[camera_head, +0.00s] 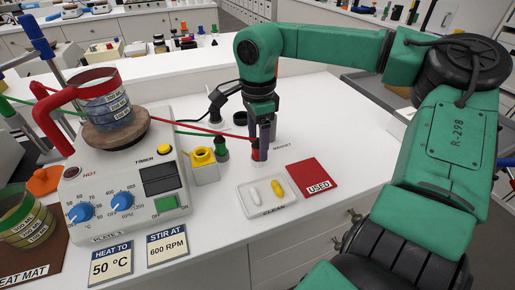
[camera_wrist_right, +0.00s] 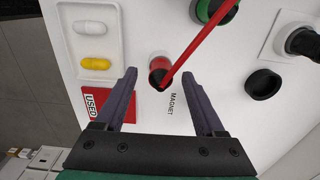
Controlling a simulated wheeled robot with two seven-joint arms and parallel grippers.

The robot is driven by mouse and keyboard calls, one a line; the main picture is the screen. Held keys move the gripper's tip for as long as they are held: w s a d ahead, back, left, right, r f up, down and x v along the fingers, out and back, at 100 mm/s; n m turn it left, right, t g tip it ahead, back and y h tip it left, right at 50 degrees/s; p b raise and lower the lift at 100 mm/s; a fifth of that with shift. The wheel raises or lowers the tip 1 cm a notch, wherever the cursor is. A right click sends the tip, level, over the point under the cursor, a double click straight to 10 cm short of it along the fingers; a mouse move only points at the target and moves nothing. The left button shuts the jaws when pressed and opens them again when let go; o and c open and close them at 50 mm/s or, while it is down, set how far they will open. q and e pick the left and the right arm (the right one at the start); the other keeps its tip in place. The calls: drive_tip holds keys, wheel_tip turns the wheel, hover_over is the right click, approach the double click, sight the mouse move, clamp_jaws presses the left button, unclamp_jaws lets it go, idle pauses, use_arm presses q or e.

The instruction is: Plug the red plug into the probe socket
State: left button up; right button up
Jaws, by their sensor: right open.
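The red plug (camera_head: 257,152) stands on the white bench beside the MAGNET label, with a red cable running left from it. In the right wrist view the red plug (camera_wrist_right: 157,80) shows between and slightly beyond the fingertips. My right gripper (camera_head: 263,135) points down over it; its fingers (camera_wrist_right: 159,75) are open, one on each side, with a gap to the plug. I cannot tell whether a finger touches it. My left gripper is not in view.
A green plug (camera_head: 221,149) stands between the yellow-ringed block and the red plug. A white CLEAN tray (camera_head: 243,200) with two capsules and a red USED mat (camera_head: 308,175) lie in front. The hotplate (camera_head: 120,185) carries a red-handled beaker (camera_head: 104,104). A black ring (camera_head: 240,118) stands behind.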

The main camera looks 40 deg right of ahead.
drive_tip(key=shift+d+f, duration=0.1)
drive_tip(key=shift+f, duration=0.55)
clamp_jaws()
drive_tip(key=shift+r, duration=0.1)
